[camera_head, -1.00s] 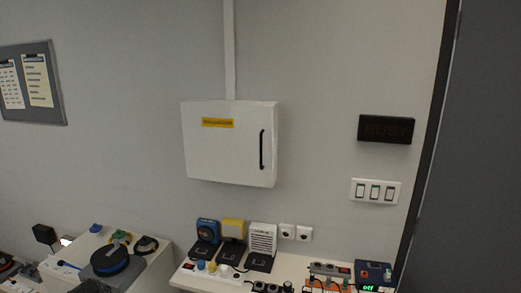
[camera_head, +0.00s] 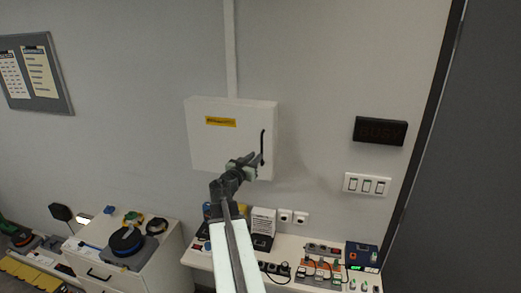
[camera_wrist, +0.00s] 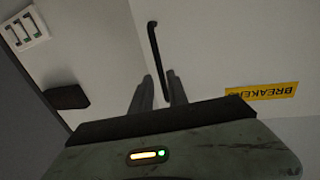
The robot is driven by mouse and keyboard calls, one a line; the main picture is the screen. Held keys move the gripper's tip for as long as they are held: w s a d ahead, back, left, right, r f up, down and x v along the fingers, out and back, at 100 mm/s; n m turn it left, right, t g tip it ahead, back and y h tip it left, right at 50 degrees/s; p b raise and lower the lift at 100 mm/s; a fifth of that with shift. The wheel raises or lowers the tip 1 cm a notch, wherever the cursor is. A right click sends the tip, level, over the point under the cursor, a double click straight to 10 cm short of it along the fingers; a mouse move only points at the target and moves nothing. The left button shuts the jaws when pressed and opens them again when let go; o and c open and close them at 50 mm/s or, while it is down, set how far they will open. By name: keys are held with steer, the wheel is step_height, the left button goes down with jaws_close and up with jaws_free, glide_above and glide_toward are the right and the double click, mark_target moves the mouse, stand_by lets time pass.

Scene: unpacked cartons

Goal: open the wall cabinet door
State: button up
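The white wall cabinet (camera_head: 215,145) hangs on the grey wall with its door shut. Its black vertical bar handle (camera_head: 262,143) is on the right side of the door. My gripper (camera_head: 250,160) is in front of the door by the lower part of the handle, partly covering it. In the wrist view, my gripper's two grey fingers (camera_wrist: 160,90) are apart, and one end of the handle (camera_wrist: 157,55) shows between them. I cannot tell whether the fingers touch the handle. A yellow "BREAKER" label (camera_wrist: 262,91) is on the door.
A dark "BUSY" sign (camera_head: 380,131) and a white switch panel (camera_head: 367,184) are on the wall right of the cabinet. Below is a white bench (camera_head: 203,260) with several devices. A white drawer unit (camera_head: 170,262) stands lower left.

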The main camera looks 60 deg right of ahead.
mark_target(262, 163)
steer(key=d, duration=0.6)
steer(key=shift+w+d, duration=0.35)
steer(key=shift+w, duration=0.05)
jaws_close()
steer(key=shift+s, duration=0.1)
stand_by(0.7)
